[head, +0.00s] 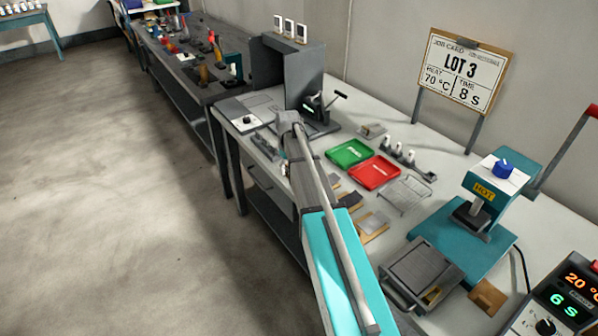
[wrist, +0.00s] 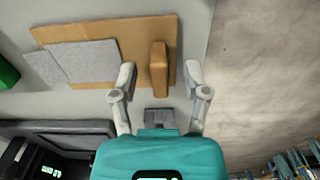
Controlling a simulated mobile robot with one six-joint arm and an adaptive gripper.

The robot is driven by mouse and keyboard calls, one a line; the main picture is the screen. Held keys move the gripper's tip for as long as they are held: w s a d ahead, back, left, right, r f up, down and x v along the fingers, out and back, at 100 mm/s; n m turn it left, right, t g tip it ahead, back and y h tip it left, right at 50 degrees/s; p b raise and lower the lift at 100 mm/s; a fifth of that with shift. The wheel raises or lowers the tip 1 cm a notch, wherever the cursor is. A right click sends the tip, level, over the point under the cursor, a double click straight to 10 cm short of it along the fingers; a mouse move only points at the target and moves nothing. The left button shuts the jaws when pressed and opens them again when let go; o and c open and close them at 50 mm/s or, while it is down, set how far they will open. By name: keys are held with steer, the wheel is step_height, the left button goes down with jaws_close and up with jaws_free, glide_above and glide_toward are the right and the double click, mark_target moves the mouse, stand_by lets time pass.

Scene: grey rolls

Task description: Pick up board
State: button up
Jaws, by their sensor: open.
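In the wrist view, a flat brown board (wrist: 104,33) lies on the pale table top, with thin grey sheets (wrist: 85,62) over its left part. A raised wooden block like a handle (wrist: 158,68) sits near its right end. My gripper (wrist: 160,76) is open, one finger on each side of this block, with visible gaps to both. I cannot tell how high the fingers are. In the head view, brown boards with grey pieces (head: 374,224) lie beside my arm, which hides part of that area and most of the gripper.
A green tray (head: 349,153) and a red tray (head: 374,173) lie behind the boards, with a wire rack (head: 405,195) to the right. A teal press (head: 485,205) stands further right. A grey booth (head: 288,75) stands at the far end. The table edge drops to open floor.

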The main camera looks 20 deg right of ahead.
stand_by(0.4)
jaws_close()
